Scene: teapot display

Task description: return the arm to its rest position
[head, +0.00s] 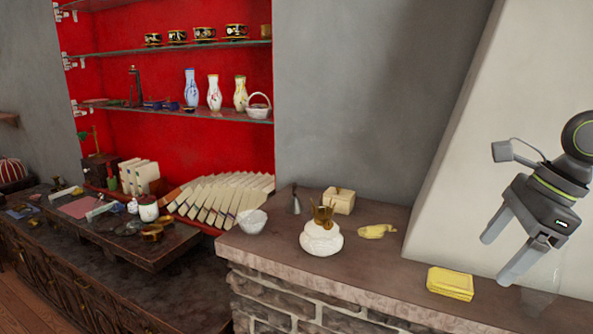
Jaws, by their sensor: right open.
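My right gripper (510,247) is at the right of the head view, raised in front of the pale slanted wall. Its two grey fingers point down and to the left, spread apart with nothing between them. It is above and to the right of the yellow stack (450,283) on the stone ledge, apart from it. My left gripper does not show. A white teapot-like pot (321,239) with a brown-gold top stands on the ledge, well left of the gripper.
The stone ledge (385,266) also bears a white bowl (251,221), a small grey bell-like thing (295,204), a cream box (338,200) and a yellow banana-like thing (377,231). Red shelves with vases (214,93) and a crowded dark cabinet (120,247) stand at left. Something transparent is below the gripper.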

